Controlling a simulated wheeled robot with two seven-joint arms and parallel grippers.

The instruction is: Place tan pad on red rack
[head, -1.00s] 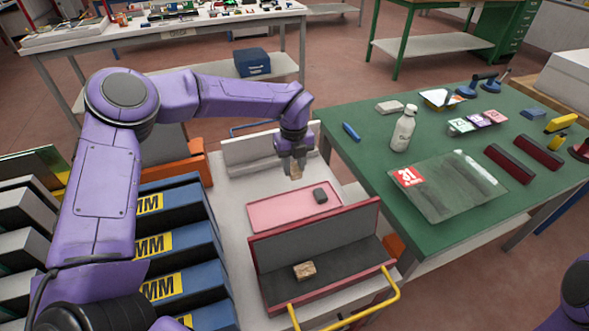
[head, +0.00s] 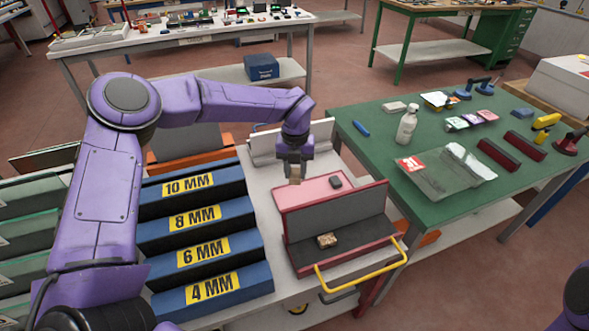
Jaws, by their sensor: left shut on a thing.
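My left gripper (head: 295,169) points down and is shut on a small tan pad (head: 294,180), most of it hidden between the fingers. It holds the pad over the left end of a pink-red tray (head: 300,196), behind the red rack; I cannot tell the height of the gap. The red rack (head: 385,200) has a raised grey back panel and a grey floor framed in red. A brown, speckled block (head: 327,241) lies on its floor. My right gripper is out of view; only a bit of purple arm shows at the lower right.
A dark block (head: 335,182) sits on the pink tray. A yellow handle (head: 362,275) runs along the cart's front right. Blue thickness-labelled racks (head: 203,213) stand left. The green table (head: 385,150) at right holds a white bottle (head: 407,124), a glass sheet and dark red bars.

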